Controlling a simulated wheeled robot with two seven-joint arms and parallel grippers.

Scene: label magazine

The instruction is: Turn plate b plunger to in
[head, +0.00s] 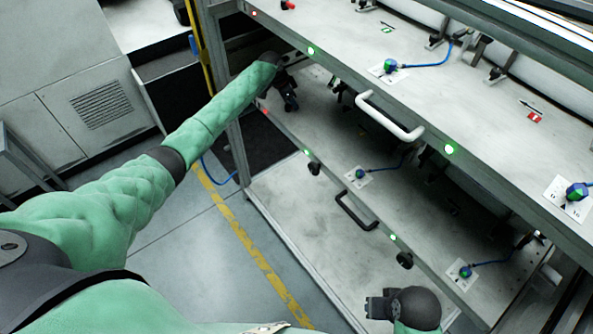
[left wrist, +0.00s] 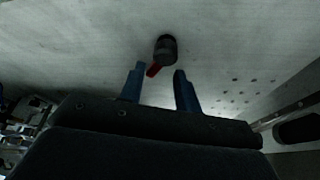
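A dark round plunger knob (left wrist: 166,48) with a short red lever (left wrist: 153,69) sits on a pale plate in the left wrist view. I cannot read a letter on that plate. My left gripper (left wrist: 160,88) is open, with its two blue fingers just short of the knob and the red lever between the fingertips; I see no contact. In the head view my left gripper (head: 288,98) is over the left end of the middle plate (head: 330,160), and the knob is hidden there. My right gripper (head: 376,305) is low at the bottom; its fingers are unclear.
The upper plate (head: 480,125) overhangs the middle one and carries a white handle (head: 390,117). A red plunger (head: 288,5) shows at its far left. A black handle (head: 356,210) is on the middle plate's front edge. The floor (head: 205,255) left of the rack is clear.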

